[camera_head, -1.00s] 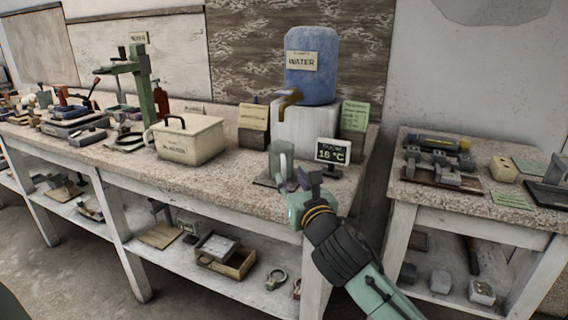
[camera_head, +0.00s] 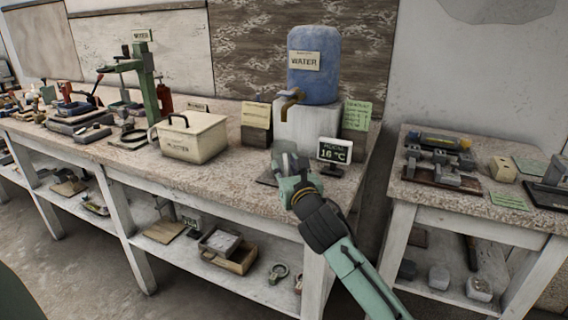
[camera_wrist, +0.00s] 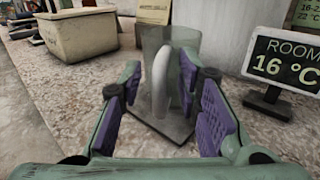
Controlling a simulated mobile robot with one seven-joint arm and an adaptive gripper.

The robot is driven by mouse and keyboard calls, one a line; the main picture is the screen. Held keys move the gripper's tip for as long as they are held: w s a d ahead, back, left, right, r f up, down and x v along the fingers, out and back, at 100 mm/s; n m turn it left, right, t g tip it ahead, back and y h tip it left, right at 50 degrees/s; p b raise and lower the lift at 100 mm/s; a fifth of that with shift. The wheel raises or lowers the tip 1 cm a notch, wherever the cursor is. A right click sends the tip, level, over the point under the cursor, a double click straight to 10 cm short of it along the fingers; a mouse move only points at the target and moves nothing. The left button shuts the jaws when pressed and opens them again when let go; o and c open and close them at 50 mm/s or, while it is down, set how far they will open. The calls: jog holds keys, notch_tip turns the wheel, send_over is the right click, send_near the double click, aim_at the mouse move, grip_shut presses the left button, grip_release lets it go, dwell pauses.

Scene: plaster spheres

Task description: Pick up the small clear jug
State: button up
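The small clear jug (camera_wrist: 183,47) stands upright on a dark square base on the bench, under the tap of the water container. Its pale handle (camera_wrist: 161,80) faces my gripper in the wrist view. My gripper (camera_wrist: 165,90) is open, with its purple finger pads on either side of the handle. I cannot tell whether a pad touches it. In the head view my gripper (camera_head: 289,172) covers most of the jug (camera_head: 287,150), and only its upper part shows.
A room sign reading 16 °C (camera_head: 333,151) stands close on the right. The blue water container (camera_head: 313,65) with its brass tap (camera_head: 291,100) is behind and above. A cream plaster box (camera_head: 190,139) is to the left, with bare bench between.

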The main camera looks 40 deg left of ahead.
grip_shut()
dwell(0.6)
